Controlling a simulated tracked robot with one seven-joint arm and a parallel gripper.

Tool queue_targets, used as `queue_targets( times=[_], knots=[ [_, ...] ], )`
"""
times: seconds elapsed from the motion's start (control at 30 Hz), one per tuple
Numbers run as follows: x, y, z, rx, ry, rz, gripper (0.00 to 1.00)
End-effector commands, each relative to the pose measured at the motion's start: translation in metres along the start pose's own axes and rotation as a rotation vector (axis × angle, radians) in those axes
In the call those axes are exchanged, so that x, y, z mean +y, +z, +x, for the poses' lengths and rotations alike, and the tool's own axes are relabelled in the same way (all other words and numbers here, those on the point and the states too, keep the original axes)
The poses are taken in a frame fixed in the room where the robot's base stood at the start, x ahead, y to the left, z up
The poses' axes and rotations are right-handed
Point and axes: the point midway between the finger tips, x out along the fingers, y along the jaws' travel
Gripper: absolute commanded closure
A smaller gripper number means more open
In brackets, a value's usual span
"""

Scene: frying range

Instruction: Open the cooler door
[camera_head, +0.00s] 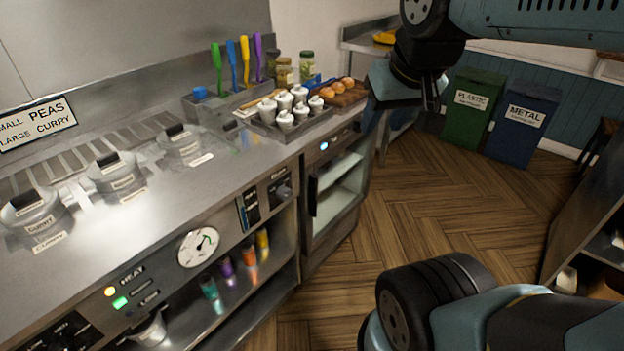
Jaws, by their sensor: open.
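The cooler (308,250) is built into the right end of the counter, under the worktop. Its door (340,190) looks shut, with pale shelves showing through the glass. A dark upright handle (313,196) is on the door's left side. A small lit blue display (324,146) is above the door. My gripper (402,102) is open and empty, up and to the right of the cooler door and apart from the handle. Part of its fingers is hard to make out against the dark background.
A tray of white pots (262,124) and a board with eggs (352,97) stand on the counter above the cooler. Green (468,125) and blue (515,137) bins stand at the back. The wooden floor (430,205) before the cooler is clear. A shelf unit (585,225) is at right.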

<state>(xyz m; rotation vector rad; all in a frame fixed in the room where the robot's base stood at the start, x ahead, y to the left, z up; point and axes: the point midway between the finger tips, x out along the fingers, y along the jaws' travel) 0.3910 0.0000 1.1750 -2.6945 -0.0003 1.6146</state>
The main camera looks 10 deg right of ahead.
Motion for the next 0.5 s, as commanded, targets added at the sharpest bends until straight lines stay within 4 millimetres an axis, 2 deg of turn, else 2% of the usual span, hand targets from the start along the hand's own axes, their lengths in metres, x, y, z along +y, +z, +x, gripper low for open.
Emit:
queue_targets(
  times=[0.17, 0.5],
  knots=[
    [-0.003, -0.002, 0.010, -0.049, -0.020, 0.026, 0.57],
    [-0.027, -0.009, 0.069, -0.331, -0.171, 0.223, 0.57]
  ],
)
